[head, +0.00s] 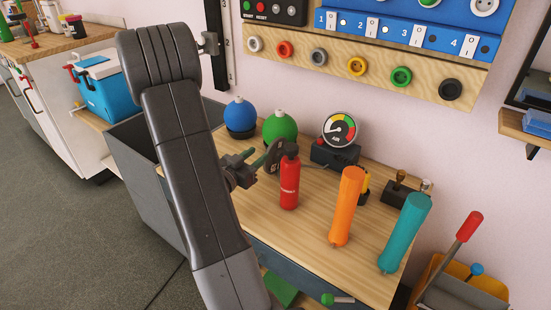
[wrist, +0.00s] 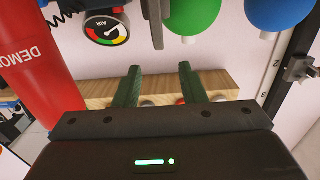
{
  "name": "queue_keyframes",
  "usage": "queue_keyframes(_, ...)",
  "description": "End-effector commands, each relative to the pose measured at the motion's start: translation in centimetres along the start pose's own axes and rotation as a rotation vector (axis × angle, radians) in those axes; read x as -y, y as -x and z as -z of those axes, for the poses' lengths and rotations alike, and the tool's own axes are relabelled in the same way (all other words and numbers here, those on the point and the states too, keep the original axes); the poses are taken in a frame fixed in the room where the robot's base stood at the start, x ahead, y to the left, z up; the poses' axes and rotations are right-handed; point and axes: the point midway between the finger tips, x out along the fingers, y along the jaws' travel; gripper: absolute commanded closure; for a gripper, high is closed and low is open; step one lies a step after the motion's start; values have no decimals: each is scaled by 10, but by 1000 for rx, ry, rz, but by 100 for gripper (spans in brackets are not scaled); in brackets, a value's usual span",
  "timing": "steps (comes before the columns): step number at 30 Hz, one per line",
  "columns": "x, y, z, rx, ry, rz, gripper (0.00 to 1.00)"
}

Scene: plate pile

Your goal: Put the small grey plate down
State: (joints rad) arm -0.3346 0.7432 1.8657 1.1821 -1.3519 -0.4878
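A dark grey round piece (head: 274,155), which may be the small grey plate, stands on edge over the wooden bench between the green ball and the red bottle. In the wrist view a narrow dark grey edge (wrist: 153,20), likely the same piece, shows just beyond my fingertips. I cannot tell what supports it. My gripper (wrist: 159,75) has two green fingers, spread apart with nothing seen between them. In the head view my gripper (head: 257,158) is low over the bench, left of the red bottle, partly hidden by my arm.
A red bottle (head: 289,182), blue ball (head: 239,114), green ball (head: 280,127) and gauge (head: 339,129) crowd the gripper. Orange (head: 346,205) and teal (head: 404,232) cylinders stand to the right. The wooden bench (head: 310,235) is bare at the front. A button panel (head: 380,75) hangs behind.

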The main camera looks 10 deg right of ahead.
Motion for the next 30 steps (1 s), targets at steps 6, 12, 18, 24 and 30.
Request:
queue_keyframes(6, 0, -30, -1, 1, 0, 0, 63)
queue_keyframes(12, -1, -42, -5, 1, 2, -1, 63)
queue_keyframes(18, -1, -72, -14, 0, 1, -2, 63)
queue_keyframes(24, -1, -87, -13, 0, 1, 1, 63)
queue_keyframes(30, 0, -87, -12, 0, 2, 2, 63)
